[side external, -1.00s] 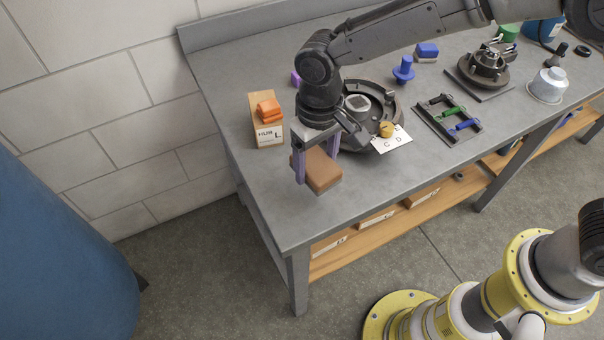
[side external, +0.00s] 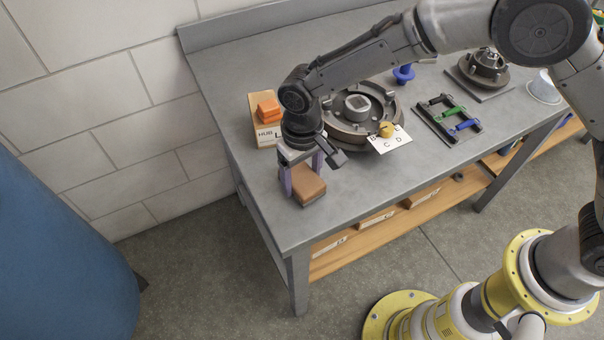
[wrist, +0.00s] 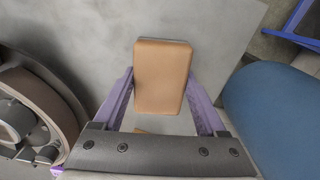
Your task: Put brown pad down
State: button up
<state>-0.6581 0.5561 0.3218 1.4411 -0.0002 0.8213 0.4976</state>
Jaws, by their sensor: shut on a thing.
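The brown pad (side external: 309,186) is a small rounded block at the near left part of the grey workbench (side external: 270,215). My gripper (side external: 302,180) points down and is shut on the pad, with its purple fingers on either side. In the wrist view the brown pad (wrist: 162,78) lies between the purple fingers of my gripper (wrist: 163,100), over the grey bench top. The pad is at or very close to the bench surface; I cannot tell whether it touches.
A cardboard box marked HUB (side external: 263,134) with an orange part (side external: 268,109) on top stands behind my gripper. A round dark drum (side external: 345,128) and a lettered white card (side external: 392,140) lie to the right. The bench front near the pad is clear.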

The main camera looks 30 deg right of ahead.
aim_at(304, 179)
jog(key=o, duration=1.3)
jog(key=shift+f, duration=0.1)
jog(key=r, duration=1.4)
jog(key=shift+s, duration=0.4)
jog(key=s+d+r+t, duration=0.1)
jog(key=s+d+r, duration=0.3)
jog(key=d, duration=0.5)
jog(key=s+d+r+t, duration=0.1)
jog(key=s+d+r, duration=0.1)
jog(key=d+r, duration=0.5)
jog(key=s+d+f+t, duration=0.1)
jog(key=s+d, duration=0.3)
jog(key=s, duration=0.1)
jog(key=s+d+f+m+t, duration=0.1)
jog(key=s+d, duration=0.4)
jog(key=s+d+f+t, duration=0.1)
jog(key=s+d, duration=0.4)
jog(key=shift+s+f+m+t, duration=0.1)
jog(key=shift+s+m+t, duration=0.2)
jog(key=shift+m, duration=0.1)
